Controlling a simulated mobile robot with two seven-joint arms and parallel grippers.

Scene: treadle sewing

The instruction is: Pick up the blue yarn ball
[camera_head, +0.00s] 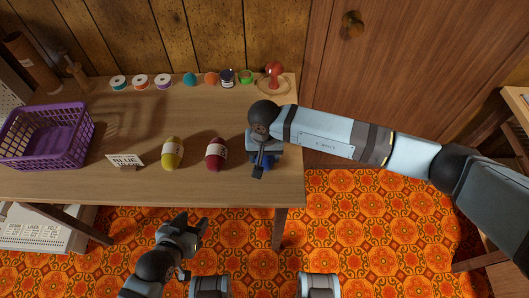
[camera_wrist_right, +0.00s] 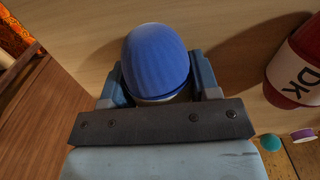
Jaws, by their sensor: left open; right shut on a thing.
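The blue yarn ball (camera_wrist_right: 156,62) sits between the two fingers of my right gripper (camera_wrist_right: 158,88) in the right wrist view. In the head view my right gripper (camera_head: 264,165) is over the table's right front part and hides most of the ball, with a bit of blue (camera_head: 268,162) showing. The gripper is shut on the ball. I cannot tell whether the ball touches the table. My left gripper (camera_head: 192,226) is open and empty, in front of the table's front edge.
A dark red yarn ball (camera_head: 216,153) and a yellow-green one (camera_head: 172,153) stand left of my right gripper. A card reading BLUE (camera_head: 125,160) and a purple basket (camera_head: 48,136) are further left. Spools and a red-knobbed thing (camera_head: 274,76) line the table's back.

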